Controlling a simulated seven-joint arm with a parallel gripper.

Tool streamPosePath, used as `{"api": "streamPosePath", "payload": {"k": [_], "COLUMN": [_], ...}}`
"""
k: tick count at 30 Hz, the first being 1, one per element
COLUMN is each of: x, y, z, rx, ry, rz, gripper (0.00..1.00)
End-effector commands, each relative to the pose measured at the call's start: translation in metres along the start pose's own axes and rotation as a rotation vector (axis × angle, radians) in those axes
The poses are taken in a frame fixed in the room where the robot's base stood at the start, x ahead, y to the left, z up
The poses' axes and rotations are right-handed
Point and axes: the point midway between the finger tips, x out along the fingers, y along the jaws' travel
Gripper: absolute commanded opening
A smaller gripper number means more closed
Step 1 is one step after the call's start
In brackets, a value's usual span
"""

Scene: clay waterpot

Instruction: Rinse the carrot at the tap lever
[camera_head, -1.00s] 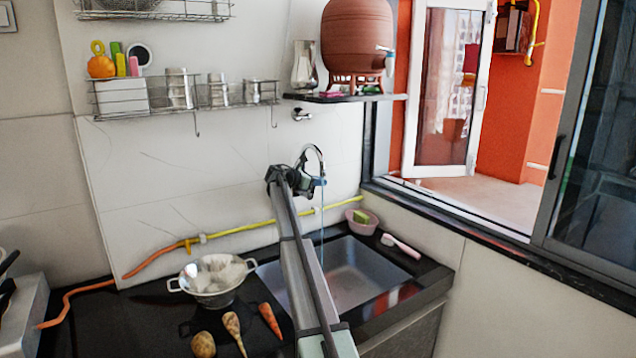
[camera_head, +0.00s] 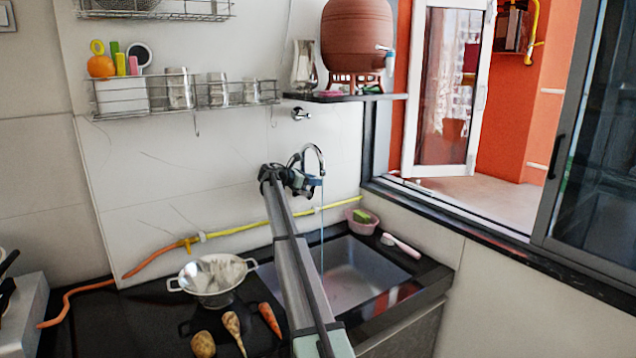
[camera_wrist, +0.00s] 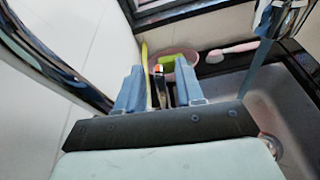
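The carrot (camera_head: 270,319) lies on the dark counter left of the sink, clear of my gripper. The tap (camera_head: 316,152) is a curved metal spout at the back of the sink; a thin blue stream of water (camera_head: 322,235) falls from it into the sink (camera_head: 352,272). My gripper (camera_head: 317,182) is up beside the spout, well above the counter. In the wrist view the two blue-grey fingers (camera_wrist: 158,88) stand apart, with a gap between them. The tap lever is not clear in the head view, where my wrist and gripper overlap the tap. The stream (camera_wrist: 254,88) also shows in the wrist view.
A pale tapered root (camera_head: 232,326) and a potato (camera_head: 203,344) lie beside the carrot. A metal colander (camera_head: 212,283) stands behind them. A pink bowl (camera_head: 361,226) with a green sponge and a brush (camera_head: 401,245) are at the sink's back right. A yellow hose (camera_head: 240,228) runs along the wall.

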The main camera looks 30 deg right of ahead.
Motion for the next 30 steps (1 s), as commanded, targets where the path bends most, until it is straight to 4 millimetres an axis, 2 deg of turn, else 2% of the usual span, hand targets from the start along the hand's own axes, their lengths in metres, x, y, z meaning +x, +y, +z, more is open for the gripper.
{"api": "streamPosePath", "payload": {"k": [1,6,15,21,30], "x": [-0.012,-0.046,-0.094,-0.108,-0.111], "y": [0.000,-0.001,0.000,0.000,0.000], "z": [0.000,-0.001,-0.001,0.000,-0.001], "rx": [0.000,-0.001,0.000,0.000,0.000], "ry": [0.000,0.000,0.001,0.001,0.001], "rz": [0.002,0.002,0.002,0.000,0.000], "gripper": [0.37,0.37,0.37,0.37,0.37]}}
